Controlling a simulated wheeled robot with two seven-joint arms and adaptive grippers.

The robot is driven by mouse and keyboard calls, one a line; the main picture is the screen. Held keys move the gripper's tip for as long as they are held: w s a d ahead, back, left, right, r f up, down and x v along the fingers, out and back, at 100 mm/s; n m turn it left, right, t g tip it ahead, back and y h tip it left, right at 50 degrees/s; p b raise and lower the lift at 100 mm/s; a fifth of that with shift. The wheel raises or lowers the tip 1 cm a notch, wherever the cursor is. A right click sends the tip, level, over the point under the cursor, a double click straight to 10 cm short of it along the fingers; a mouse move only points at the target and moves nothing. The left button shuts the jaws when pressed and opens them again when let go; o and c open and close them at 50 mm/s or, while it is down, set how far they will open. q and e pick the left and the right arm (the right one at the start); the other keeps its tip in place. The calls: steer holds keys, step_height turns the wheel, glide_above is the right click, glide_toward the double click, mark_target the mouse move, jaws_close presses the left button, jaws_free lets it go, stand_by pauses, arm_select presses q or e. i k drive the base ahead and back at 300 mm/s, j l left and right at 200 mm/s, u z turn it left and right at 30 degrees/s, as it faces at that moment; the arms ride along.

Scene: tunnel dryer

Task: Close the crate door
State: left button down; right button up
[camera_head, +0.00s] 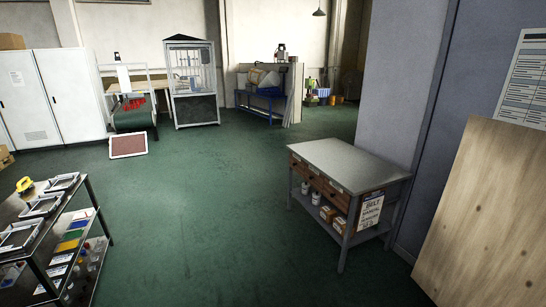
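A pale wooden panel (488,215) fills the lower right of the head view, close to me. It is cut off by the right and bottom edges. I cannot tell whether it is part of a crate or its door. No other crate door can be made out. Neither of my grippers is in view.
A grey workbench (350,163) with drawers and a lower shelf stands right of centre, beside a wall corner. A metal rack (97,209) with frames stands at the left. White cabinets (70,97), a glass-sided case (198,108) and a blue bench (249,101) line the back.

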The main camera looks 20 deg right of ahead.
mark_target(485, 244)
steer(key=i+z, duration=0.4)
steer(key=i+j+z, duration=0.1)
steer(key=i+z, duration=0.55)
steer(key=z, duration=0.15)
steer(key=i+j+z, duration=0.1)
steer(key=i+z, duration=0.2)
steer(key=z, duration=0.15)
steer(key=i+j+z, duration=0.2)
steer(key=z, duration=0.25)
steer(key=i+j+z, duration=0.3)
steer(key=z, duration=0.15)
steer(key=i+j+z, duration=0.15)
steer(key=j+z, duration=0.2)
steer(key=z, duration=0.15)
steer(key=i+j+z, duration=0.1)
steer(key=j+z, duration=0.35)
steer(key=i+j+z, duration=0.1)
steer(key=j+z, duration=0.35)
steer(key=j, duration=0.45)
steer(key=j+z, duration=0.4)
steer(key=j, duration=0.5)
